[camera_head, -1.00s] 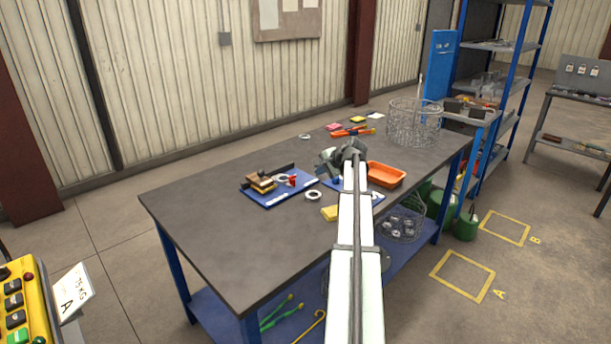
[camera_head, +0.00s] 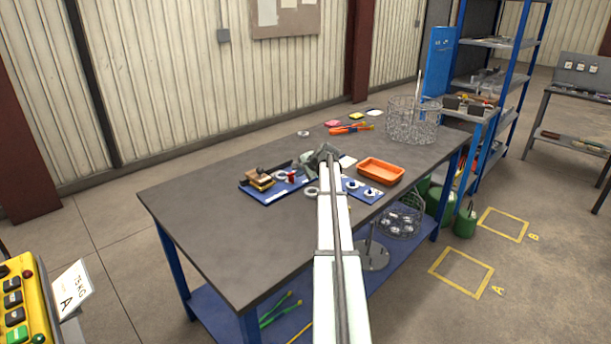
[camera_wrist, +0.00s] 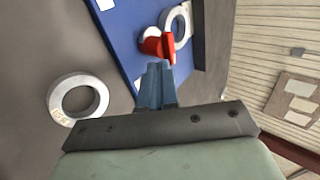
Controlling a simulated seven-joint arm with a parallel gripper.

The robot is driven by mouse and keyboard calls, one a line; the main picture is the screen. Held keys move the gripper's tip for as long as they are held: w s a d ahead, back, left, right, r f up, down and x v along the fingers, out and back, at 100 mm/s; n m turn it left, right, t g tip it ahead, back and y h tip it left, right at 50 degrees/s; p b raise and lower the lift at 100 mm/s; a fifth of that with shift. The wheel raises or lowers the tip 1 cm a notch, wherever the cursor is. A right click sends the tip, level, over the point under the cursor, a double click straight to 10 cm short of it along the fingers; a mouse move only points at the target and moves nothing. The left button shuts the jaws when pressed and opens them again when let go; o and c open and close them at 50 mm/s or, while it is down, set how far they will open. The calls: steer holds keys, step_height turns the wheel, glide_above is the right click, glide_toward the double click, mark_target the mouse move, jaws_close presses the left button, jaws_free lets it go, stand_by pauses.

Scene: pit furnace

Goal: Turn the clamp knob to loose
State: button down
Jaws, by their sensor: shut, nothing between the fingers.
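The clamp knob is most likely the red knob (camera_wrist: 158,46), standing on the blue plate (camera_wrist: 122,28) in the wrist view, against a grey ring (camera_wrist: 178,24). In the head view the red knob (camera_head: 292,177) is on the blue plate (camera_head: 268,196) at the middle of the bench. My gripper (camera_wrist: 157,68) is shut and empty. Its fingertips are just beside the knob's near side; whether they touch it I cannot tell. In the head view my gripper (camera_head: 308,168) is right of the knob, and the fingertips are hard to make out.
A loose metal ring (camera_wrist: 77,98) lies beside the plate. A wooden-looking block (camera_head: 260,180) stands on the plate's left part. Right of my arm are a second blue plate (camera_head: 368,198) and an orange tray (camera_head: 381,170). A wire basket (camera_head: 412,122) stands at the back. The bench's left front is clear.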

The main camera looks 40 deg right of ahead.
steer(key=shift+w, duration=0.2)
steer(key=shift+w+d+n+y, duration=0.15)
steer(key=shift+d+n+y, duration=0.2)
steer(key=shift+n+y, duration=0.45)
stand_by(0.3)
steer(key=n+y, duration=0.1)
steer(key=w+d+n+y, duration=0.1)
steer(key=n, duration=0.1)
steer(key=shift+d+g, duration=0.1)
steer(key=shift+g, duration=0.2)
steer(key=n+y, duration=0.1)
steer(key=n+g+y, duration=0.1)
steer(key=n, duration=0.1)
steer(key=w+n+g+y, duration=0.1)
steer(key=shift+w+d+n, duration=0.1)
steer(key=shift+d+n, duration=0.25)
steer(key=shift+n, duration=0.05)
steer(key=shift+a+y, duration=0.1)
steer(key=shift+y, duration=0.2)
steer(key=shift+w, duration=1.15)
steer(key=shift+w+a, duration=0.15)
steer(key=shift+w, duration=0.15)
steer(key=shift+a, duration=0.15)
